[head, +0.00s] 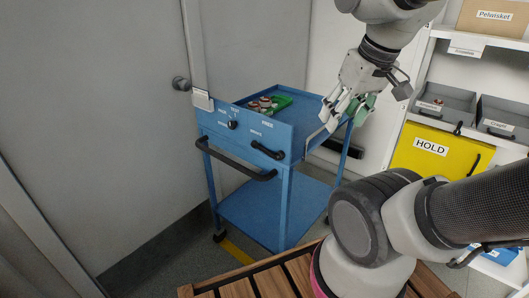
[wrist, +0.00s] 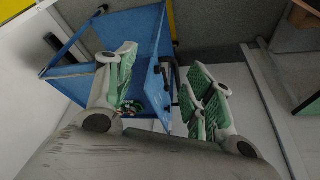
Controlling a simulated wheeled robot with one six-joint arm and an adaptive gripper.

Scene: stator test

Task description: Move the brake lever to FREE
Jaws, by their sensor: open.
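The blue cart (head: 285,205) stands left of centre in the head view, its sloped panel facing front. A black lever (head: 267,150) sits low on the panel's right part, slanting down to the right. Small white labels lie above it, one apparently reading FREE (head: 267,125); the others are too small to read surely. My gripper (head: 345,115) is open and empty, beside the cart's right edge and apart from the lever. In the wrist view my gripper (wrist: 162,62) has its green-padded fingers spread, with the blue cart (wrist: 148,30) behind them.
A black knob (head: 232,124) is left of the lever, and a black push handle (head: 236,165) juts below. A green tray (head: 268,104) with small parts lies on the cart top. A yellow HOLD bin (head: 431,158) and shelf are at right. A wooden slatted surface (head: 262,284) is in front.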

